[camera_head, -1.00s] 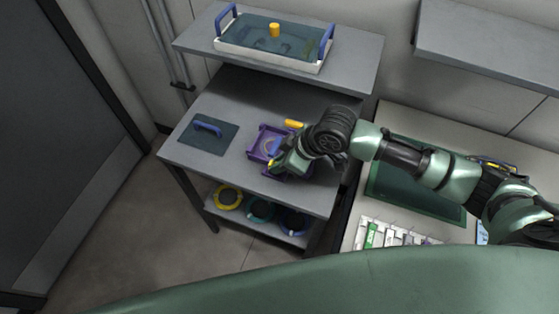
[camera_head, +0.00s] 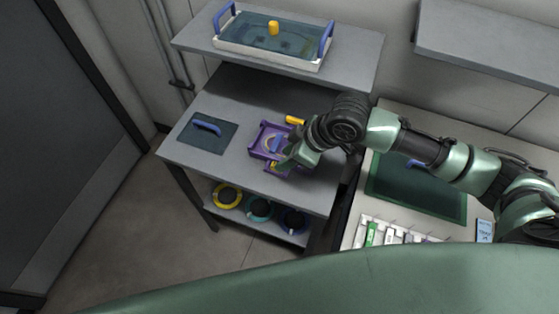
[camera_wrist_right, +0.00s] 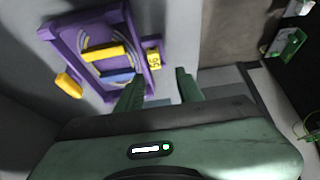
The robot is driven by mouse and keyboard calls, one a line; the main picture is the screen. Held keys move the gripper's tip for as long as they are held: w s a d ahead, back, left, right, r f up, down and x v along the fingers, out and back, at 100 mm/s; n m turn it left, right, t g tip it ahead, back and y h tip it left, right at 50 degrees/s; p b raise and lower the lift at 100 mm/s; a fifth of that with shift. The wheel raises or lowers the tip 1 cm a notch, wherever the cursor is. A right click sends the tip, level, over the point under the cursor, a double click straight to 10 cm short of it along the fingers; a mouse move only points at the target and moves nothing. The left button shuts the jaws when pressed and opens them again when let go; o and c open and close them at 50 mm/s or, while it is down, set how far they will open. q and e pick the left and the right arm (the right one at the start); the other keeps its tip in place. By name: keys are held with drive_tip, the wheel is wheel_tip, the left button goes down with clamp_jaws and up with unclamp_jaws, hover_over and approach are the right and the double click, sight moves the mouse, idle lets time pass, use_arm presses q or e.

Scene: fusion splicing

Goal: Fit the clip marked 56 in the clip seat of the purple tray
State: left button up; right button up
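The purple tray (camera_head: 258,150) lies on the grey cart top; it also shows in the right wrist view (camera_wrist_right: 60,42). The yellow clip marked 56 (camera_wrist_right: 153,59) sits at the tray's edge, its number facing the camera. Whether it is fully down in the seat I cannot tell. My right gripper (camera_wrist_right: 160,80) has its fingers apart, with nothing held between them, just short of the clip. In the head view my right gripper (camera_head: 286,160) is over the tray's near right side and hides part of it. My left gripper is out of view.
A yellow block (camera_head: 294,120) is at the tray's far right side. A dark lid with a blue handle (camera_head: 208,135) lies left. A white-rimmed bin (camera_head: 270,50) stands on the upper shelf. Coloured rings (camera_head: 227,196) lie below. A green mat (camera_head: 420,190) is right.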

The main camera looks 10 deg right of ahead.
drive_tip(key=v, duration=0.8)
drive_tip(key=shift+r, duration=0.25)
drive_tip(key=shift+a, duration=0.1)
